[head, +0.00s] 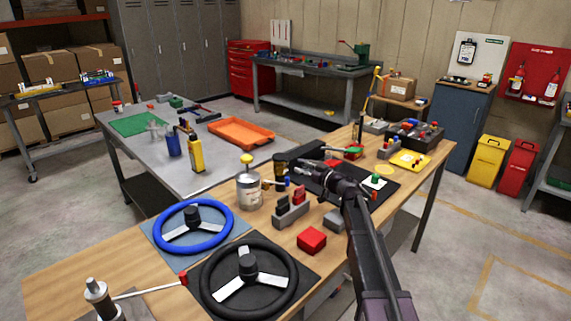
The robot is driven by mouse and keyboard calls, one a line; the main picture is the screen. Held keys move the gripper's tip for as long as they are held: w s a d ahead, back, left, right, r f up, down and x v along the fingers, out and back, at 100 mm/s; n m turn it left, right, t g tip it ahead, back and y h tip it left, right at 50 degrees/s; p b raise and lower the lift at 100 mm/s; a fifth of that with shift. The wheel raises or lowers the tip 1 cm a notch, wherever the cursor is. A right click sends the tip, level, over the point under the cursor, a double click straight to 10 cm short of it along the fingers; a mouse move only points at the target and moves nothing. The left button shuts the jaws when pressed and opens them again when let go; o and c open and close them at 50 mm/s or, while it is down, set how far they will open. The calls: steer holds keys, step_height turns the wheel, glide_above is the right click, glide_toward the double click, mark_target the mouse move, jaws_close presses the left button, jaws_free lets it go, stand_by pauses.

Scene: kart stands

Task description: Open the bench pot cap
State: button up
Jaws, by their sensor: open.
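A silver-grey pot (248,192) stands upright on the wooden bench, left of my gripper. A round yellow knob (246,158) shows above its top; it appears to belong to the pot's cap, but I cannot tell how the cap is seated. My gripper (303,168) is over the bench, to the right of the pot and apart from it. It is open, and I see nothing held in it. My arm reaches in from the lower right and hides part of the bench and the black mat.
A blue steering wheel (194,227) and a black one (248,280) lie in front of the pot. A grey block with levers (291,211) and a red block (311,240) are close by. A black cup (281,165) stands behind. A grey table (205,178) adjoins the bench.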

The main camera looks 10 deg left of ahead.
mark_target(288, 160)
steer(key=shift+r, duration=0.1)
steer(key=shift+a, duration=0.15)
steer(key=shift+x, duration=3.7)
steer(key=shift+s, duration=0.1)
jaws_close()
